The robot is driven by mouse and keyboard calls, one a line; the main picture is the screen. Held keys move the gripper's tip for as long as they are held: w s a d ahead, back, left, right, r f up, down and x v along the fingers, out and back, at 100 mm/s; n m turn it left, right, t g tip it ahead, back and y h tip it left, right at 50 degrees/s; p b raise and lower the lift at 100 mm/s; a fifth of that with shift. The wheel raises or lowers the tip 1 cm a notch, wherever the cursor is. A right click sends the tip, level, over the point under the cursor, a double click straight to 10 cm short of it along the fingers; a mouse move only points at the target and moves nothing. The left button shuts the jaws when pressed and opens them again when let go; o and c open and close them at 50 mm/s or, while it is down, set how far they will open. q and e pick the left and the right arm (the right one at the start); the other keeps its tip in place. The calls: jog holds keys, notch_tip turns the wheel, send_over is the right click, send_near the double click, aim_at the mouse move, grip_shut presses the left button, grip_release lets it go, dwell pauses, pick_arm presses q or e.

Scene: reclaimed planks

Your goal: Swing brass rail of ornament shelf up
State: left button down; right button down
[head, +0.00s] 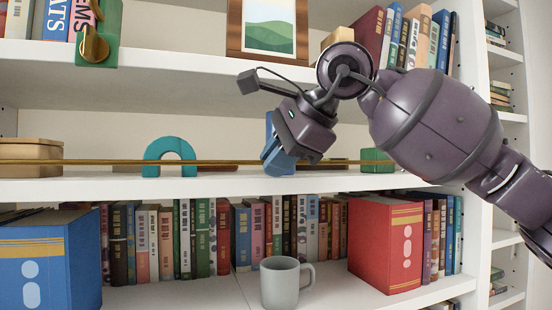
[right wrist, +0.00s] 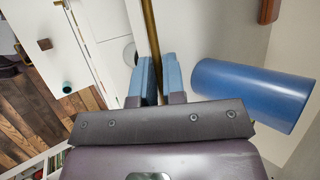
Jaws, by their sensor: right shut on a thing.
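The brass rail (head: 100,161) runs level across the front of the ornament shelf (head: 225,184), a little above its board. My right gripper (head: 274,162) reaches in from the right and is shut on the rail near the middle of the head view. In the right wrist view the rail (right wrist: 151,35) passes between the blue fingers (right wrist: 160,82). The fingers hide the gripped stretch of rail. My left gripper is in neither view.
Behind the rail are a teal arch (head: 170,152), a wooden box (head: 30,153) and a green box (head: 376,157). A blue cylinder (right wrist: 255,92) lies beside the fingers in the wrist view. A grey mug (head: 280,284) and books (head: 385,245) stand below.

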jog(key=c, duration=1.2)
grip_release()
jog(key=shift+r, duration=0.1)
jog(key=b+v, duration=0.1)
jog(key=v, duration=1)
jog(key=shift+s+b, duration=0.1)
jog(key=shift+b, duration=0.25)
